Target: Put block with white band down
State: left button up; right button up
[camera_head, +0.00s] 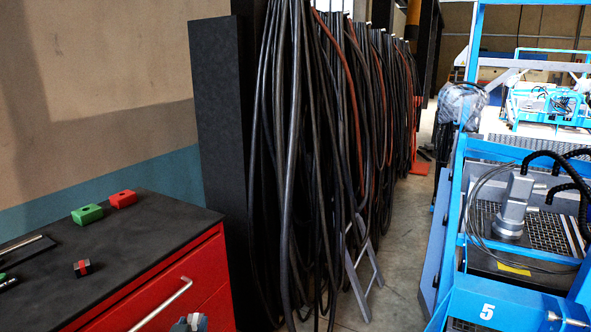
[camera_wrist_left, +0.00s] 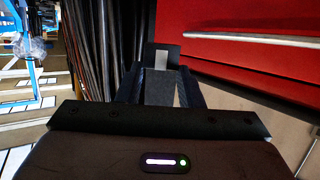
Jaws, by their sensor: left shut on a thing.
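The block with the white band (camera_wrist_left: 161,66) is dark with a pale stripe; it sits between the fingertips of my left gripper (camera_wrist_left: 160,84) in the left wrist view. The gripper is shut on it. In the head view only a small grey-blue part of my left gripper (camera_head: 189,323) shows at the bottom edge, in front of the red cabinet's drawers. My right gripper is in neither view.
The red cabinet (camera_head: 199,284) has a dark top (camera_head: 135,237). On it are a green block (camera_head: 87,213), a red block (camera_head: 122,199), a dark block with a red band (camera_head: 82,268), and dark items at the left edge. Black cables (camera_head: 290,170) hang right of it.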

pick_arm(q)
jog(key=w+a+r+n+g+y, duration=0.3)
jog(key=a+r+n+g+y, duration=0.1)
jog(key=a+r+n+y, duration=0.1)
jog(key=w+a+r+n+g+y, duration=0.2)
jog(key=a+r+n+g+y, duration=0.1)
jog(key=a+r+n+y, duration=0.3)
notch_tip(320, 180, up, 2)
jog(key=shift+w+a+r+g+y, duration=0.1)
jog(key=shift+w+a+g+y, duration=0.25)
jog(key=shift+a, duration=0.8)
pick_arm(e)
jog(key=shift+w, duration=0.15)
